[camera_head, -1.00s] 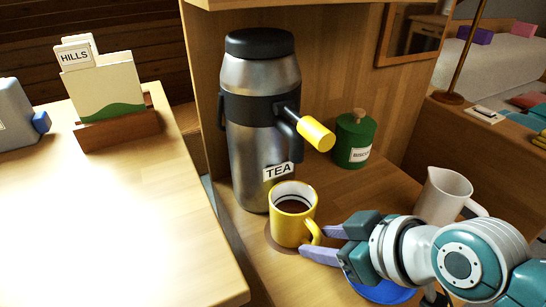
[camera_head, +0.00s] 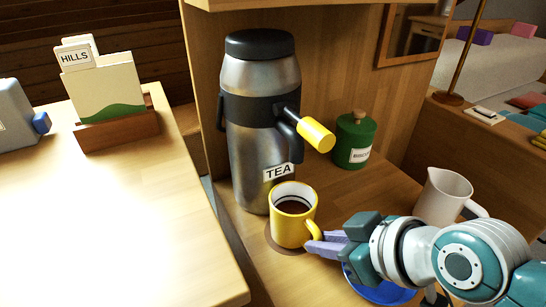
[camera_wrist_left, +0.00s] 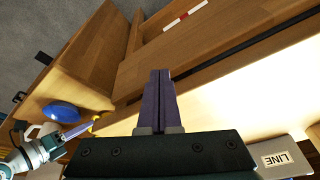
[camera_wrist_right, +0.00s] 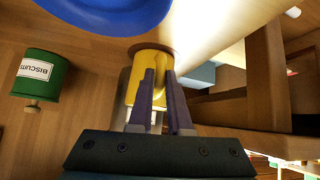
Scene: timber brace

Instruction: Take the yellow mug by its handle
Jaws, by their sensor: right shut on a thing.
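The yellow mug (camera_head: 288,230), with dark liquid inside, stands upright below the tea dispenser (camera_head: 258,165), its handle facing my right gripper. My right gripper (camera_head: 317,245) is shut on the handle. In the right wrist view its fingers (camera_wrist_right: 161,75) lie either side of the handle and hide part of the mug (camera_wrist_right: 133,85). My left gripper (camera_wrist_left: 160,75) shows only in the left wrist view, with its fingers together and nothing between them.
A blue plate (camera_head: 382,291) lies under my right wrist. A white pitcher (camera_head: 440,193) stands behind my right arm, and a green biscuit canister (camera_head: 352,142) stands behind the mug. A pale table (camera_head: 90,220) with a card holder (camera_head: 118,132) is at left.

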